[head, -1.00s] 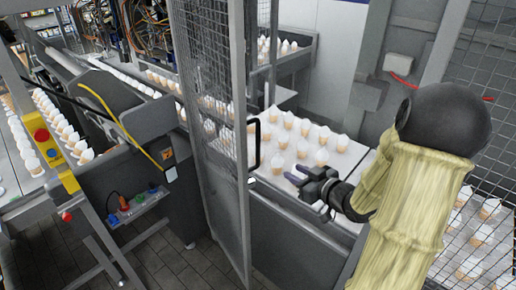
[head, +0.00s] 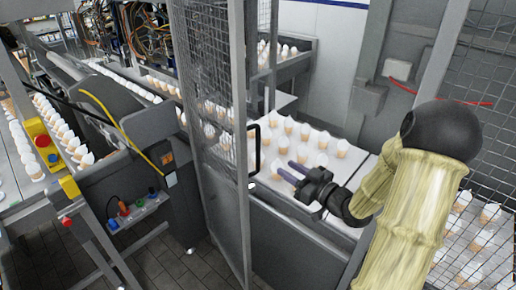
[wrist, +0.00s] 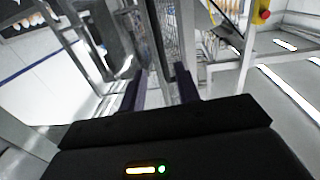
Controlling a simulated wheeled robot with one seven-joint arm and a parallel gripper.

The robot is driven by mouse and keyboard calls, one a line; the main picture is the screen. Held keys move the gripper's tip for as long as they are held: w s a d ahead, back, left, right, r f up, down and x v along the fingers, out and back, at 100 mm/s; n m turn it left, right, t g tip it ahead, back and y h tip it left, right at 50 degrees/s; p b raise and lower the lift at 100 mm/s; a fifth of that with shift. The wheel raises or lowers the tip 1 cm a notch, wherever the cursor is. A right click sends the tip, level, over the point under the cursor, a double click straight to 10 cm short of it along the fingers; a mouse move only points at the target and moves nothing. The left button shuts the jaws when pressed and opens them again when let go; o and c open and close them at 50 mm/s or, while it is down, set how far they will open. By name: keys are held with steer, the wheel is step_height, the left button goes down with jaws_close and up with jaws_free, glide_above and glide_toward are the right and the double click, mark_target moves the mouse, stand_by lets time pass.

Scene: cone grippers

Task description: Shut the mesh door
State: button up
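The mesh door (head: 217,130) stands open in the middle of the head view, a tall grey frame with wire mesh seen at an angle. Its black handle (head: 256,150) is on the right edge of the frame. My gripper (head: 283,171) is just right of the handle, over the conveyor, with its fingers pointing left toward the door and apart from the handle. In the wrist view its two dark fingers (wrist: 160,92) are spread with nothing held. The door frame (wrist: 180,70) shows beyond and between them.
A white conveyor (head: 315,137) with rows of wrapped cones lies behind my gripper. A fixed mesh panel (head: 490,130) stands at the right. A machine with a yellow cable (head: 108,108) and red button (head: 43,141) stands left. Dark floor (head: 165,262) is clear below.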

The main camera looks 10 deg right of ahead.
steer(key=p, duration=0.4)
glide_above(258, 168)
steer(key=shift+w+d, duration=0.1)
steer(key=shift+w, duration=0.3)
jaws_close()
